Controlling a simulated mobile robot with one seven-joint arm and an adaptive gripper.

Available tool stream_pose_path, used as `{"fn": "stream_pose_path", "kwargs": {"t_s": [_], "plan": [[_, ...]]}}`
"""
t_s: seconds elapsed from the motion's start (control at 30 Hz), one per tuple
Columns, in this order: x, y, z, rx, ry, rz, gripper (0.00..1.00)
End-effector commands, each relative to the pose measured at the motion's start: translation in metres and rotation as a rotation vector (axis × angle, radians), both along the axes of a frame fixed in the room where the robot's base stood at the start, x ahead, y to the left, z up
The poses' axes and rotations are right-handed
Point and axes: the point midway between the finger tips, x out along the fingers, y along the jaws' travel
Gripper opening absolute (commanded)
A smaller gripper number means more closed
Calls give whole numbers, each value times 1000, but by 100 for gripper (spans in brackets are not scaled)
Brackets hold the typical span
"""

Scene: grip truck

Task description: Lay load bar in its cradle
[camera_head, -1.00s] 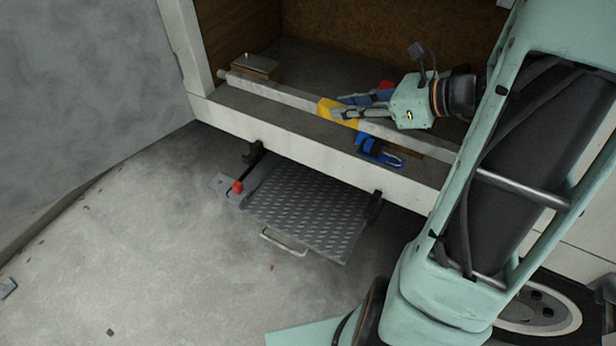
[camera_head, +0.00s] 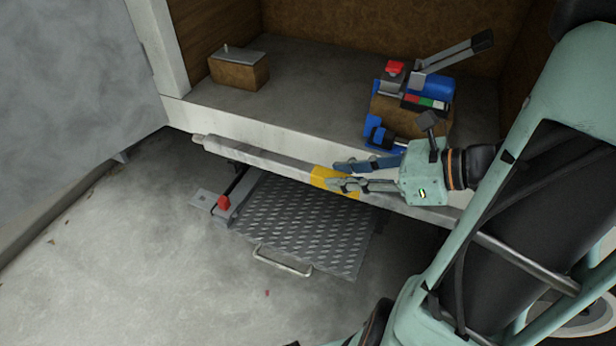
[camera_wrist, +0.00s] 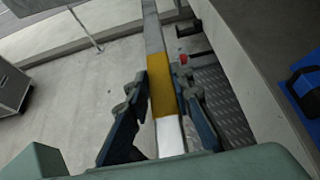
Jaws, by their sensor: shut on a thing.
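The load bar (camera_head: 262,158) is a long grey bar with a yellow band at its middle. My gripper (camera_head: 342,174) is shut on the bar at the yellow band and holds it in front of the truck bed's edge. In the wrist view the yellow band (camera_wrist: 161,88) lies between the two fingers. The bar's left end is free; its right end passes behind my arm. Which part is the cradle is not certain; a wooden block with a metal plate (camera_head: 238,70) and a block with blue clamps (camera_head: 400,110) stand on the bed.
A tread-plate step (camera_head: 305,225) with a handle sits below the bed edge, with a red-knobbed latch (camera_head: 223,203) at its left. The grey bed floor (camera_head: 310,80) between the blocks is clear. A white post (camera_head: 160,50) stands at the bed's left corner.

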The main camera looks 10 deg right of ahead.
Motion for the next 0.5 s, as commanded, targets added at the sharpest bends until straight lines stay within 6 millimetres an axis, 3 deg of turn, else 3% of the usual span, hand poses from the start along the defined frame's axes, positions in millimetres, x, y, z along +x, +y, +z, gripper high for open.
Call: {"fn": "stream_pose_path", "kwargs": {"t_s": [0.37,0.5], "plan": [[81,19,-42,2,-4,5,0],[94,21,-60,4,-2,1,0]]}}
